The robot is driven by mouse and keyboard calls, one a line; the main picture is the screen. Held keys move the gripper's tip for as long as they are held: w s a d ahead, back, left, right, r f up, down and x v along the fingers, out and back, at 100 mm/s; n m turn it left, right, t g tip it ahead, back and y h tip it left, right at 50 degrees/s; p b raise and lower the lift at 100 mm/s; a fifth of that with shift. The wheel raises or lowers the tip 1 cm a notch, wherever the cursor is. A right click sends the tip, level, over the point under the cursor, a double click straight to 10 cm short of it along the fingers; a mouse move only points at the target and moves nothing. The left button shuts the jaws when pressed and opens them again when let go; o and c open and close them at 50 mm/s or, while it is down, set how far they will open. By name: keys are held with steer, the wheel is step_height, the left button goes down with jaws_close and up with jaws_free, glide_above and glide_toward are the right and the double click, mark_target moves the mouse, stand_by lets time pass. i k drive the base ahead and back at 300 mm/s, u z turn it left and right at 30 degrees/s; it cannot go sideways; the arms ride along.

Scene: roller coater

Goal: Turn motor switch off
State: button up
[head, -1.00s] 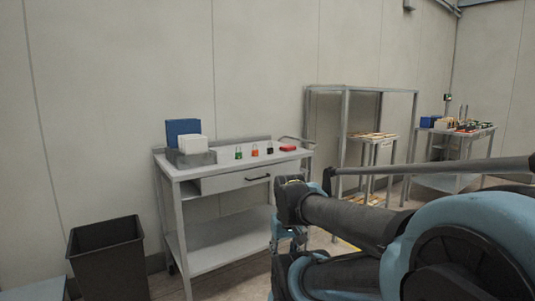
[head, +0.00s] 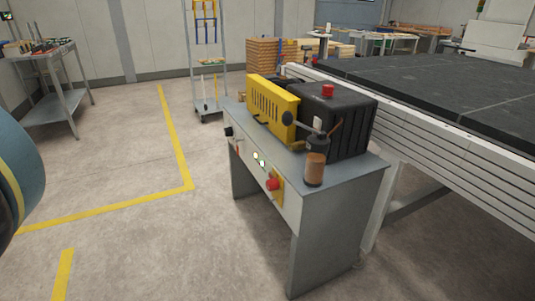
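The roller coater (head: 319,116) stands on a grey bench (head: 301,220) right of centre, with a yellow guard and a dark housing. The bench's front panel carries a red mushroom button (head: 272,184) on a yellow plate, small lit green-white buttons or lamps (head: 259,160), and a black knob (head: 229,132) at its left end. I cannot tell which of these is the motor switch or how it is set. Another red button (head: 328,90) sits on top of the housing. My gripper is out of view; only a blue part of my arm shows at the left edge.
A brown-orange jar (head: 314,169) stands on the bench's near corner. A long black-topped conveyor table (head: 445,90) runs behind and right. Yellow floor lines (head: 175,140) cross the open concrete floor in front. A tool cart (head: 52,98) stands at far left.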

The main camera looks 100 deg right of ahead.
mark_target(273, 184)
steer(key=u, duration=0.3)
steer(key=i, duration=1.05)
steer(key=z, duration=4.8)
steer(key=i, duration=0.55)
steer(key=z, duration=0.05)
